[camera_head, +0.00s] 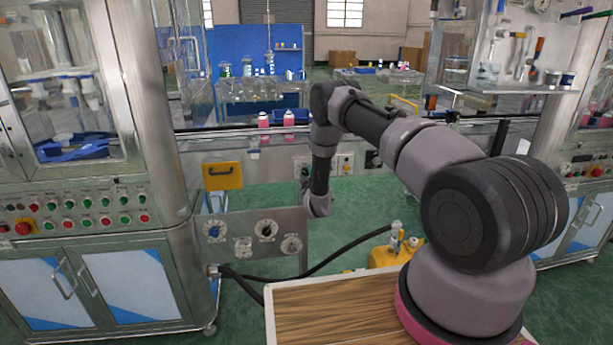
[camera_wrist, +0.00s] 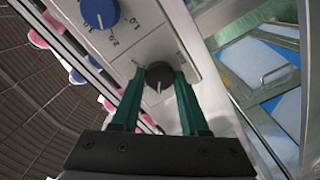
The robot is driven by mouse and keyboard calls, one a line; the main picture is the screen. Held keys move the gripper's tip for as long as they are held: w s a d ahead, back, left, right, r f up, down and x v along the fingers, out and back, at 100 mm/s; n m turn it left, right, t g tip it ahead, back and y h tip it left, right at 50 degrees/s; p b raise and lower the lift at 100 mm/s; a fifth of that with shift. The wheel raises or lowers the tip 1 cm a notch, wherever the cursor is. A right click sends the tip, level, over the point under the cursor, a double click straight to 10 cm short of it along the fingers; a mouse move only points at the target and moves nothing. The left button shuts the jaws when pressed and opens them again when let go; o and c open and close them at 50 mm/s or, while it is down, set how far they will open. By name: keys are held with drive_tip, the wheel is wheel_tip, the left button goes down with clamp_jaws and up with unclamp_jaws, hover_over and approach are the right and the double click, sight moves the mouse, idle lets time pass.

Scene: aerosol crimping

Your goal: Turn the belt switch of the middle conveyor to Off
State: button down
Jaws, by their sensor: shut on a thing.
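In the wrist view a black rotary knob (camera_wrist: 158,76) with a white pointer line sits on a light grey panel (camera_wrist: 205,75). My gripper (camera_wrist: 159,80) has one dark green finger on each side of the knob and is shut on it. The pointer line runs down in the picture; the marks beside the knob are too small to read. A blue knob (camera_wrist: 99,12) with numbers around it is on the same panel, up and left. In the head view my arm reaches toward the conveyor (camera_head: 390,140); the gripper's fingers cannot be made out there.
Pink bottles (camera_head: 263,119) stand on the conveyor. A lower panel (camera_head: 250,262) with several knobs stands in front, with black hoses beside it. A steel machine cabinet (camera_head: 110,280) is at left. A wooden-topped surface (camera_head: 335,320) is near me. Green floor lies between.

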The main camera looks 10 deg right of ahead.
drive_tip(key=shift+c, duration=2.1)
unclamp_jaws()
drive_tip(key=s, duration=1.1)
